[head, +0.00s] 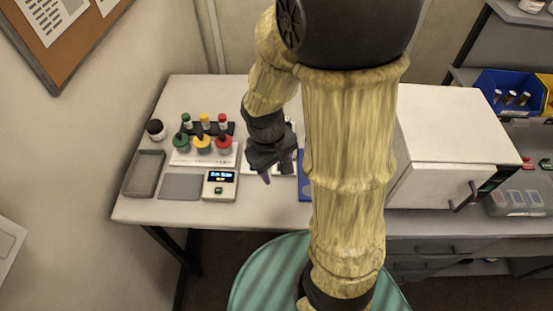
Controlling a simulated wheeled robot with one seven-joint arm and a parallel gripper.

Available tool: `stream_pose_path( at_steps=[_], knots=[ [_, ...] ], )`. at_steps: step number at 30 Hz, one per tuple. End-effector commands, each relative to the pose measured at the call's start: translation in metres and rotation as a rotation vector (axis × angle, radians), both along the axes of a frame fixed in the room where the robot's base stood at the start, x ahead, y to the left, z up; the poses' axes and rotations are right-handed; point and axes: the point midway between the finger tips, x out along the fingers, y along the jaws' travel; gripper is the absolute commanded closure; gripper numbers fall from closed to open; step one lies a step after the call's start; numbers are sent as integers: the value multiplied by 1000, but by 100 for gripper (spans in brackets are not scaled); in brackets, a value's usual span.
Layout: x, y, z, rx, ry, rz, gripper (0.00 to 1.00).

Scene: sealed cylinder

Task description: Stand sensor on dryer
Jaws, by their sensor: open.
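My gripper (276,172) hangs above the table, right of the small display unit. Its jaws are open; I see nothing clearly held between them. A small box with a lit display (220,178) and a green button-like spot sits near the table's front edge. I cannot tell surely which thing is the sensor or which is the dryer. A white cabinet with a dark handle (455,140) stands at the right, partly behind my arm. A pale item (284,165) and a blue edge (304,185) show behind the gripper and are mostly hidden.
A white rack with green, yellow and red capped items (203,150) stands left of the gripper. Blue bin (490,84) at far right. The table's front left strip is clear.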

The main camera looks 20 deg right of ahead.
Motion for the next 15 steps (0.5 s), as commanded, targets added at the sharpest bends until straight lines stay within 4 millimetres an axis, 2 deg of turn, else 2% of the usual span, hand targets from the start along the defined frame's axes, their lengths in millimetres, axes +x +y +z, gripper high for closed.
stream_pose_path(
  at_steps=[1,6,15],
  knots=[
    [-2,0,10,41,-75,-71,50],
    [-4,1,30,131,-245,-244,50],
    [-3,0,35,150,-284,-283,50]
  ],
)
